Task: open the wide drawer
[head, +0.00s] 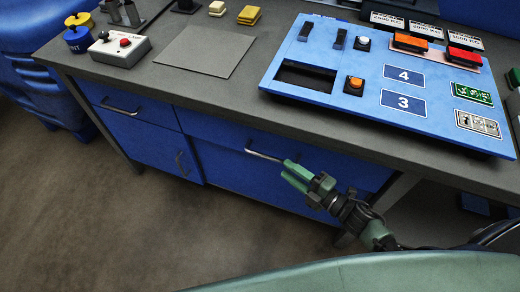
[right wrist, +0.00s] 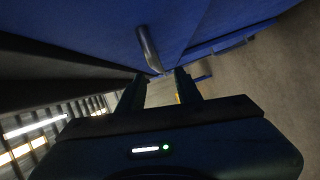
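The wide drawer (head: 220,133) is a blue front under the right part of the grey worktop. It looks shut, flush with the cabinet. Its bar handle (head: 262,155) shows left of my right gripper and also in the right wrist view (right wrist: 148,48). My right gripper (head: 290,173), with green fingers, is at the right end of the handle. In the right wrist view its two dark fingers (right wrist: 158,80) stand apart, with the handle's near end just ahead of the gap. I cannot tell whether they touch it. My left gripper is not in view.
A smaller blue drawer (head: 140,113) and a cupboard door (head: 155,147) are at the left. A blue control panel (head: 340,75) and a grey plate (head: 205,50) are on the worktop (head: 165,80). The floor (head: 130,230) before the cabinet is clear.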

